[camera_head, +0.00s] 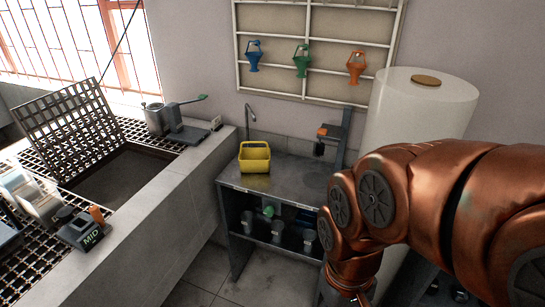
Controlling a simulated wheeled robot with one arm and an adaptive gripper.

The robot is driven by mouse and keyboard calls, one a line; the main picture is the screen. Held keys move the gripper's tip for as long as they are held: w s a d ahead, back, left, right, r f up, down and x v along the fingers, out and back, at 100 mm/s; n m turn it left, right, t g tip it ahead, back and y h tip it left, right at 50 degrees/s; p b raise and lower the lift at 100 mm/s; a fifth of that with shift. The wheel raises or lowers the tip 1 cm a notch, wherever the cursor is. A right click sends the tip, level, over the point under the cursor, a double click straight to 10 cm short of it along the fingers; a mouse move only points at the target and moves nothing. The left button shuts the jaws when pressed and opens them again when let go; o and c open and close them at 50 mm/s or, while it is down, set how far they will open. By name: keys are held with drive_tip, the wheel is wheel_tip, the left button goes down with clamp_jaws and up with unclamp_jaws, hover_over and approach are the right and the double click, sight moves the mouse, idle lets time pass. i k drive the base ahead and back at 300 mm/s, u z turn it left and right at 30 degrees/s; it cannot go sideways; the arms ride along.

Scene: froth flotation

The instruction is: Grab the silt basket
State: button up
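A yellow basket (255,159), the only basket-like thing that I can make out, stands upright on the grey metal bench (285,180) near its back left. It has an open top and a thin handle. I take it for the silt basket. What is inside it is too small to tell. My copper-coloured arm comes in from the right and bends down in front of the bench's right part. Its wrist runs off the bottom edge, so the gripper fingers do not show. The basket is clear of my arm, up and to the left of it.
A tall white tank (413,112) stands right of the bench. A tap (250,118) rises behind the basket. Several vessels stand on the shelf below. At left, an open grating (68,125) tilts over a pit in a counter. Coloured funnels hang on a wall rack (270,48).

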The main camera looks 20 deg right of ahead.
sight(255, 154)
drive_tip(key=u, duration=0.05)
drive_tip(key=k, duration=0.55)
drive_tip(key=z, duration=0.25)
drive_tip(key=i, duration=0.75)
drive_tip(key=u, duration=0.6)
drive_tip(key=i, duration=0.5)
drive_tip(key=u, duration=0.35)
